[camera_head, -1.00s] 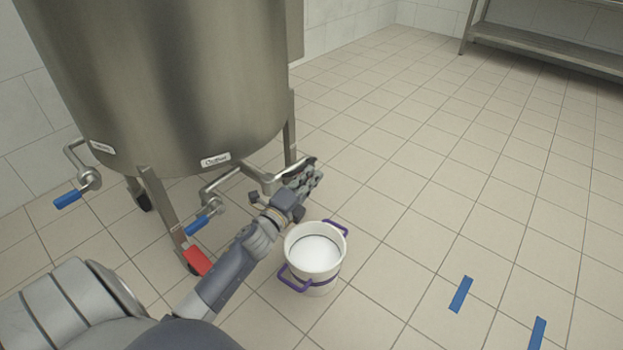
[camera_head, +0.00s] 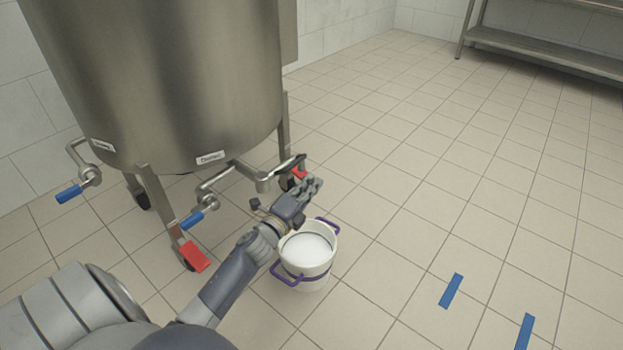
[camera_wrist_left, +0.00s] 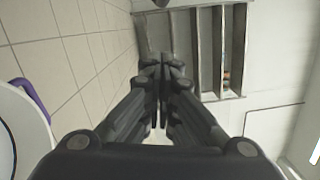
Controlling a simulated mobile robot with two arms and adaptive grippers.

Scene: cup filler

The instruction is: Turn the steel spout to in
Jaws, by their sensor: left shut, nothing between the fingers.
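The steel spout (camera_head: 264,181) reaches out to the right from the valve with a blue handle (camera_head: 193,219) at the bottom of the large steel tank. The gripper is shut and empty, a little apart from the spout and above the far side of the bucket. In the left wrist view the closed fingers (camera_wrist_left: 162,68) show with nothing between them, and the spout cannot be made out there. My right gripper is not in view.
A white bucket (camera_head: 306,252) with purple handles and white contents stands on the floor under my left wrist. The steel tank (camera_head: 165,80) stands on legs with castors and red pedals (camera_head: 194,256). Blue tape strips (camera_head: 451,291) mark the open floor at right. A shelf (camera_head: 550,50) stands behind.

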